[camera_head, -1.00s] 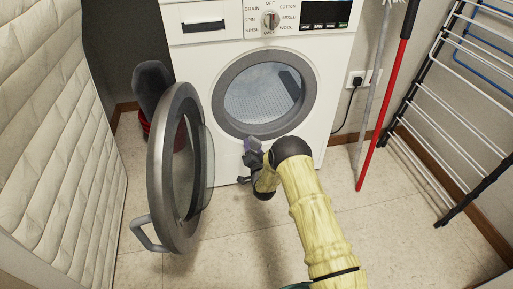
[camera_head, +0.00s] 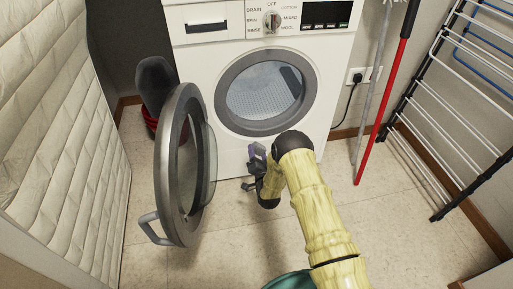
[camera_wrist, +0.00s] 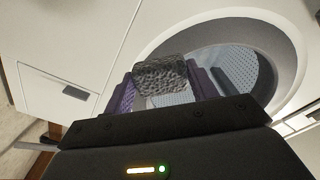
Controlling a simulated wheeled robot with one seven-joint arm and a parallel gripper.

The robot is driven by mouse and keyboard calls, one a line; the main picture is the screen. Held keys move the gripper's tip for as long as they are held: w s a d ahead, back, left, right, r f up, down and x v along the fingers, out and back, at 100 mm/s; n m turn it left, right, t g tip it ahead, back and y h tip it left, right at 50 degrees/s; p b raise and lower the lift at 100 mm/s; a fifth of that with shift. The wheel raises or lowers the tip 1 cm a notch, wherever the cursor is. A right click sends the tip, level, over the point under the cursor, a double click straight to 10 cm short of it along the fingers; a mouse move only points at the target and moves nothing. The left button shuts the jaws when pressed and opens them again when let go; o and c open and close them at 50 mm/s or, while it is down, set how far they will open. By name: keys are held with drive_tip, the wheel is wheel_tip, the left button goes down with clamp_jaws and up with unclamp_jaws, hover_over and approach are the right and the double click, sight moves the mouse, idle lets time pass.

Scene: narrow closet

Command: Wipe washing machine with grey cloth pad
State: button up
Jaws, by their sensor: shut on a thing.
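The white washing machine (camera_head: 215,68) stands ahead with its round door (camera_head: 172,165) swung open to the left. Its drum opening (camera_head: 265,92) is uncovered and shows a perforated drum. My gripper (camera_head: 256,158) is in front of the machine, low and just below the drum opening. In the wrist view my gripper (camera_wrist: 165,88) is shut on the grey cloth pad (camera_wrist: 160,73), a rough dark grey block between the purple fingers. The drum opening is behind and to the right of the pad there. I cannot tell whether the pad touches the machine; in the head view it is mostly hidden.
A quilted white panel (camera_head: 60,140) lines the left side. A dark object in a red container (camera_head: 152,118) stands behind the door. A red pole (camera_head: 382,110) and a drying rack (camera_head: 440,120) stand on the right. A teal item (camera_head: 288,281) is at the bottom edge.

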drive_tip(key=shift+s, duration=0.2)
drive_tip(key=shift+s, duration=0.1)
drive_tip(key=shift+p+v, duration=1)
drive_tip(key=shift+v, duration=0.4)
drive_tip(key=shift+d, duration=0.1)
drive_tip(key=s+d+r+m+h+p, duration=0.1)
drive_tip(key=s+d+r+h+p, duration=0.1)
drive_tip(key=d+r+p, duration=0.5)
drive_tip(key=s+d+r+m+h+p, duration=0.2)
drive_tip(key=s+d+r+p, duration=0.3)
drive_tip(key=d+r, duration=0.5)
drive_tip(key=shift+d+r+t+h+p, duration=0.2)
drive_tip(key=shift+d+t+h+p, duration=0.15)
drive_tip(key=shift+d+p, duration=0.8)
drive_tip(key=shift+a, duration=0.1)
